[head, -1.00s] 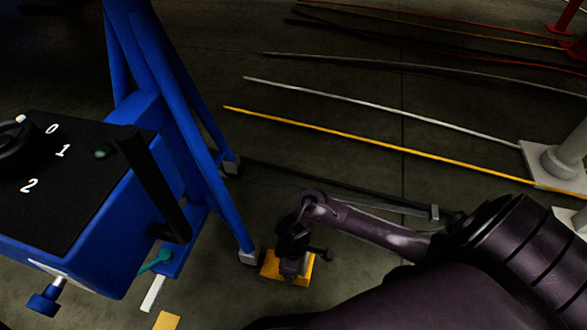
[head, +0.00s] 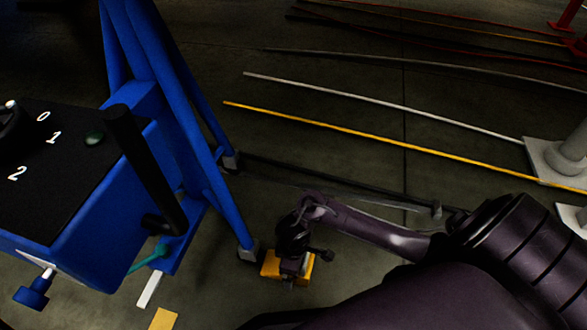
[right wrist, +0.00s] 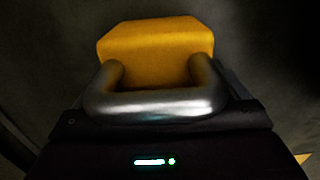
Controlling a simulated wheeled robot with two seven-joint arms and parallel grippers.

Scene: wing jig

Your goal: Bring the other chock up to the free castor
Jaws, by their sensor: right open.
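A yellow chock (head: 271,266) lies on the floor at the foot of the blue frame, close beside a grey castor (head: 249,251). I cannot tell whether they touch. My right gripper (head: 290,274) is directly over this chock and hides part of it. In the right wrist view the chock (right wrist: 155,40) lies just beyond the gripper body, with its metal handle (right wrist: 150,104) across the front. The right jaws are open; the fingertips are hidden. Another castor (head: 231,161) stands under the frame's farther leg, with no yellow chock visible beside it. My left gripper is out of view.
The blue frame (head: 165,110) and its black-topped control box (head: 65,170) fill the left. A dark bar (head: 330,180) lies on the floor behind my right arm. White (head: 149,290) and yellow (head: 163,319) patches lie at the bottom left. Long cables cross the floor beyond.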

